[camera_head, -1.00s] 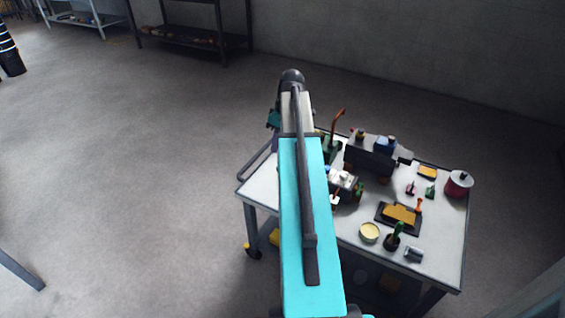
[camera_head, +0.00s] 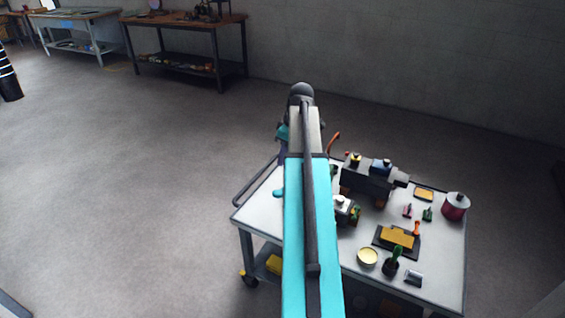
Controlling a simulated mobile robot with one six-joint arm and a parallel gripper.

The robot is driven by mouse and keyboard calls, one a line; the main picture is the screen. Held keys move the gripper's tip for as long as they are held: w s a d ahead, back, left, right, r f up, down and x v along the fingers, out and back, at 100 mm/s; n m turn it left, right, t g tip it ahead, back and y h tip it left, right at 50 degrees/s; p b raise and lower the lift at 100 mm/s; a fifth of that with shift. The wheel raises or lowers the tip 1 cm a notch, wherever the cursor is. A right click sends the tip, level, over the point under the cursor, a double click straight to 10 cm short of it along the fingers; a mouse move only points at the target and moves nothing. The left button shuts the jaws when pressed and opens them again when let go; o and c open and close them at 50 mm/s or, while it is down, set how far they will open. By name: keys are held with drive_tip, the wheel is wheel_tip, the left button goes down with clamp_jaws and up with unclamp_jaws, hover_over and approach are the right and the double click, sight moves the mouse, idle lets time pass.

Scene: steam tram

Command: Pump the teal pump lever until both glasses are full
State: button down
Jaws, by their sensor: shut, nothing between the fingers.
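My teal and black arm (camera_head: 307,215) reaches over the trolley table (camera_head: 355,250) and hides part of its left half. My gripper is hidden behind the arm. A small teal piece (camera_head: 278,192) shows at the arm's left edge, over the table's left part. It may be the end of the pump lever, but I cannot tell. A curved copper-coloured pipe (camera_head: 333,142) rises just right of the arm. I cannot make out either glass or any water level.
A dark tram model (camera_head: 368,182) stands at the table's back. A red can (camera_head: 455,206), a tin with a cream top (camera_head: 368,257), a dark pot with a green handle (camera_head: 391,265) and a tray with a yellow block (camera_head: 396,240) stand to the right. Open floor lies left.

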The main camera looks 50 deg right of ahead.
drive_tip(key=p, duration=0.1)
hover_over(277, 191)
wheel_tip(277, 191, down, 11)
drive_tip(key=shift+s+d+r, duration=0.1)
drive_tip(key=shift+s+d, duration=0.05)
drive_tip(key=shift+s+f, duration=0.1)
drive_tip(key=shift+f, duration=0.8)
drive_tip(key=shift+s, duration=0.1)
